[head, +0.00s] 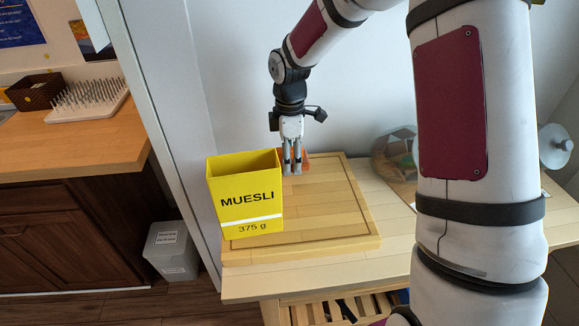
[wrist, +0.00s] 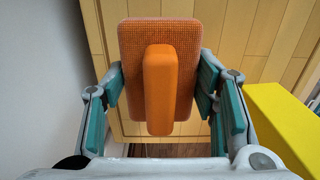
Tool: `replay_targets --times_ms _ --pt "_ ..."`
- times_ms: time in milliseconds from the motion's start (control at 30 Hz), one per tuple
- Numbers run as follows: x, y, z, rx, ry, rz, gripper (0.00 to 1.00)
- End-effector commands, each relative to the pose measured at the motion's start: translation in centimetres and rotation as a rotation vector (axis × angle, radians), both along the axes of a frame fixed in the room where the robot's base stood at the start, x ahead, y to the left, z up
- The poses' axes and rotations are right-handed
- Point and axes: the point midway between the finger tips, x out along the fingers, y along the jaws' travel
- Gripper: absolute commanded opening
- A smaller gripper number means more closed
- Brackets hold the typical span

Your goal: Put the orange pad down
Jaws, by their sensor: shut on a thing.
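The orange pad (wrist: 183,28) has a flat textured base and a raised smooth handle block. In the wrist view it sits between the teal-lined fingers of my gripper (wrist: 160,88), which is shut on it. In the head view my gripper (head: 292,170) points down over the back of the wooden board (head: 325,228). Only a small orange part of the pad (head: 306,157) shows behind the fingers there. I cannot tell whether the pad touches the board.
A yellow muesli box (head: 245,197) stands on the board's left part, close to the gripper, and its side (wrist: 280,120) shows right in the wrist view. The board's front right is clear. A glass-like container (head: 393,150) stands at right. A wall is behind.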

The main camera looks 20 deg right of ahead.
Motion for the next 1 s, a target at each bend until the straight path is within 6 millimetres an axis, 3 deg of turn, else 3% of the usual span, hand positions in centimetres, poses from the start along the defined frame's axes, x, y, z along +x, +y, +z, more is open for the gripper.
replay_targets --times_ms 367,733,767,800,833,1000 --pt "0.1 0.0 -3.4 -0.001 0.002 0.001 0.18" --pt "0.2 0.0 -3.9 -0.001 0.0 0.0 0.18" --pt "0.2 0.0 -3.9 -0.001 0.0 0.0 0.58" --pt "0.2 0.0 -3.9 -0.001 0.0 0.0 0.67" --pt "0.1 0.0 -3.9 0.0 0.0 0.0 0.73" --pt "0.1 0.0 -3.8 -0.001 0.0 0.0 0.73"
